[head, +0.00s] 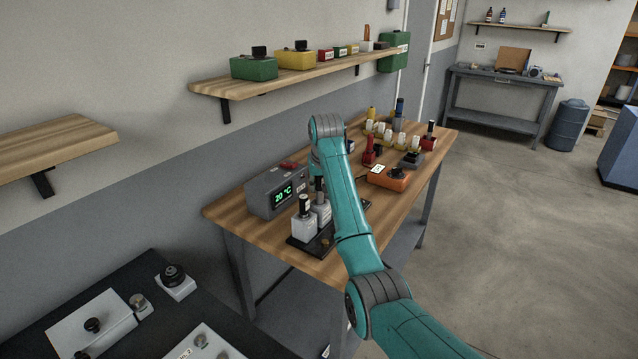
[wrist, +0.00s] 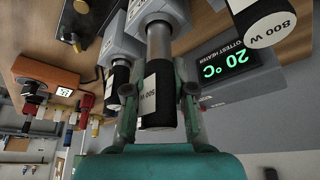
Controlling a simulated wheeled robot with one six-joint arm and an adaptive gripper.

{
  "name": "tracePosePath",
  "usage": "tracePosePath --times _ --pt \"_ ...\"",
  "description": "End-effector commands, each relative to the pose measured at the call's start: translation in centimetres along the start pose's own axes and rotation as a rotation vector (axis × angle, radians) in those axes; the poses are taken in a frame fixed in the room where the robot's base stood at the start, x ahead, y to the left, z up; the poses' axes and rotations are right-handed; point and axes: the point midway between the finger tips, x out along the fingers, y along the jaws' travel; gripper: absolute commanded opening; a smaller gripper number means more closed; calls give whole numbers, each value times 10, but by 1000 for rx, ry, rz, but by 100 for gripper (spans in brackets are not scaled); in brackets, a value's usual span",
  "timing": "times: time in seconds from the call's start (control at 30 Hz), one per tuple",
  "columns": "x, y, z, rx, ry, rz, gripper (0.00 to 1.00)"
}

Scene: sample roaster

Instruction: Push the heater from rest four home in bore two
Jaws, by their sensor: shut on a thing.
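In the wrist view, my gripper (wrist: 160,105) is shut on the heater (wrist: 156,90), which has a black grip and a white 800 W label. A length of its bare steel shaft shows between the grip and a pale grey block (wrist: 155,12), so the grip stands apart from the block. The shaft lines up with the block; how deep it sits is hidden. A second heater (wrist: 118,78) stands just left in another grey block (wrist: 120,45). A third 800 W heater (wrist: 262,25) is at upper right. In the head view, my arm hides the fingers. Bore and rest numbers are not readable.
A grey control box (head: 274,192) reading 20 °C stands close behind the blocks on the bench (head: 228,212). The blocks stand on a black base (head: 298,244). An orange box (head: 390,180) and several colored bottles and tools crowd the bench beyond my arm.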

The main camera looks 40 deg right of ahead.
Motion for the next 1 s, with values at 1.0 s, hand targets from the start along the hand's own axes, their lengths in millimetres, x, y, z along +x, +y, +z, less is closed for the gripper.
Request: tracePosePath --times 1.0 --pt "24 0 10 0 1 0 0"
